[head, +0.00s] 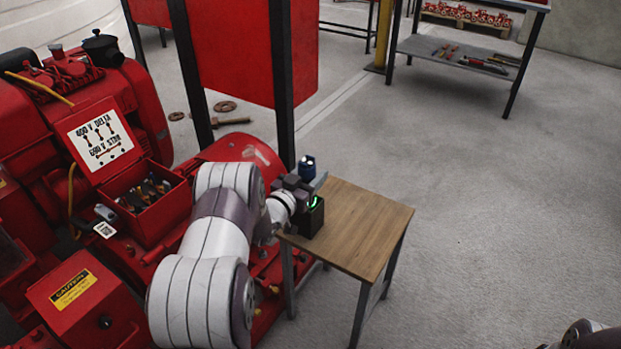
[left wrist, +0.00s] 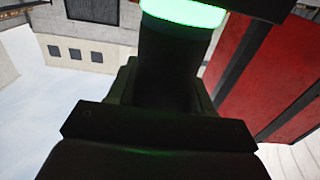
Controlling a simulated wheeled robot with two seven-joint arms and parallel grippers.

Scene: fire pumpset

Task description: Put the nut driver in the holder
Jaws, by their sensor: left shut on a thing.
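My left gripper (head: 312,184) is at the near left corner of the small wooden table, shut on the nut driver (head: 307,161). The tool's dark blue end with a pale top sticks up above the jaws; its lower part is hidden. A black block with a green glow, which looks like the holder (head: 311,221), stands at that table corner just below the gripper. I cannot tell whether the tool's tip is inside it. The left wrist view shows dark, close-up shapes and a bright green ring that I cannot place surely. My right gripper is not in view.
The rest of the wooden table (head: 365,225) is bare. A red pump with an open tool box (head: 152,210) fills the left. A red panel (head: 250,50) on dark posts stands behind the gripper. A workbench (head: 465,57) with tools is at the back right. The floor at right is clear.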

